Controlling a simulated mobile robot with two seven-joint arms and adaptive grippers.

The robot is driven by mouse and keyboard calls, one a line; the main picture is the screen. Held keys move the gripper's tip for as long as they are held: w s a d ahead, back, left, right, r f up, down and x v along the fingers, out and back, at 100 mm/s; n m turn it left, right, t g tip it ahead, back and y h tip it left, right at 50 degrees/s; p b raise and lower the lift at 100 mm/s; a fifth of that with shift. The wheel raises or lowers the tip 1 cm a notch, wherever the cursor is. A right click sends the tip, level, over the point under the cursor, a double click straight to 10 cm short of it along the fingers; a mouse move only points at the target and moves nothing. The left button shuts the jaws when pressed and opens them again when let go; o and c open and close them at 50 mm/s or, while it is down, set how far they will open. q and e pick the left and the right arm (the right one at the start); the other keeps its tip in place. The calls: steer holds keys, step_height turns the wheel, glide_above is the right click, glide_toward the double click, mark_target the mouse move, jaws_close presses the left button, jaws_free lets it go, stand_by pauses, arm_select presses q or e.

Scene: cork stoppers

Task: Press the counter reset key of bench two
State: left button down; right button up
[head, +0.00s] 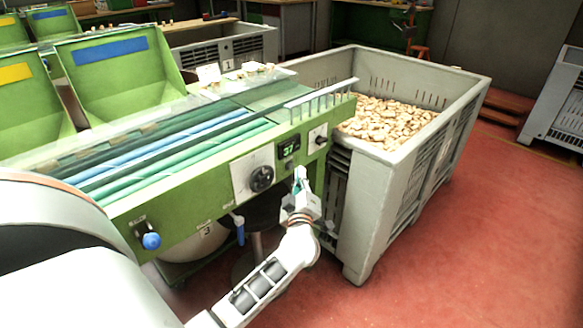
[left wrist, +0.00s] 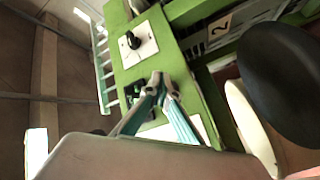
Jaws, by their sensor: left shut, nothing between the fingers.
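The green bench (head: 210,205) carries a counter (head: 289,148) with a small dark display and lit green digits that look like 37. The counter also shows in the left wrist view (left wrist: 134,92), partly behind the fingers. My left gripper (head: 299,176) is shut and empty, its fingertips just below the display in the head view. In the left wrist view the fingertips (left wrist: 158,80) meet beside the counter. I cannot tell whether they touch the panel. The reset key cannot be made out; the fingers may hide it. My right gripper is not in view.
A black dial (head: 262,178) on a white plate is left of the counter, a small black knob (head: 321,140) right of it. A blue knob (head: 151,241) sits farther left. A large grey crate (head: 375,185) of corks stands right of the bench.

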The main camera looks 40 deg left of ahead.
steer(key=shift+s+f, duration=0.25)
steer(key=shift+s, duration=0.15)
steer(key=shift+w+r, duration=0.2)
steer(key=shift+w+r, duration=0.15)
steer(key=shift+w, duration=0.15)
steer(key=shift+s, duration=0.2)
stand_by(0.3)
arm_select(q)
steer(key=shift+a, duration=0.15)
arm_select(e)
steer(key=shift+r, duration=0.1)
arm_select(q)
steer(key=shift+a+p, duration=0.3)
steer(key=shift+p, duration=0.05)
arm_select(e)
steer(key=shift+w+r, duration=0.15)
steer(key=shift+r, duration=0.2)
